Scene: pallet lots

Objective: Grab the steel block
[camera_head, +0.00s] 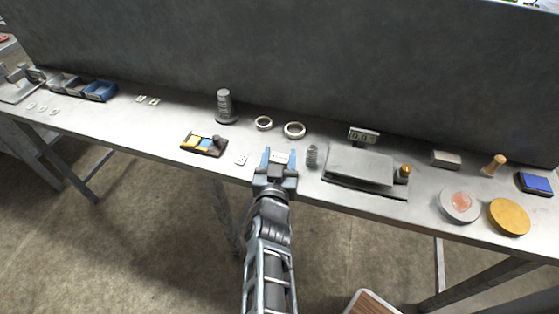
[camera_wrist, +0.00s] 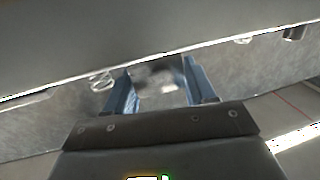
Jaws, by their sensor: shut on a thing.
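My gripper (camera_head: 279,162) is over the front part of the grey table, with its two blue fingers on either side of a small pale, shiny block (camera_head: 279,156), which I take to be the steel block. The gripper is shut on it. In the wrist view, the gripper (camera_wrist: 157,74) shows the block (camera_wrist: 160,82) as a blurred, bright grey shape between the fingers. The fingers and palm hide part of it. I cannot tell whether it touches the table.
A spring (camera_head: 312,156) stands close right of my gripper, beside a scale (camera_head: 361,167). Two rings (camera_head: 294,130) lie behind. A white tag (camera_head: 241,159) and a tray with yellow and blue pieces (camera_head: 204,144) lie left. A grey block (camera_head: 446,158) sits farther right.

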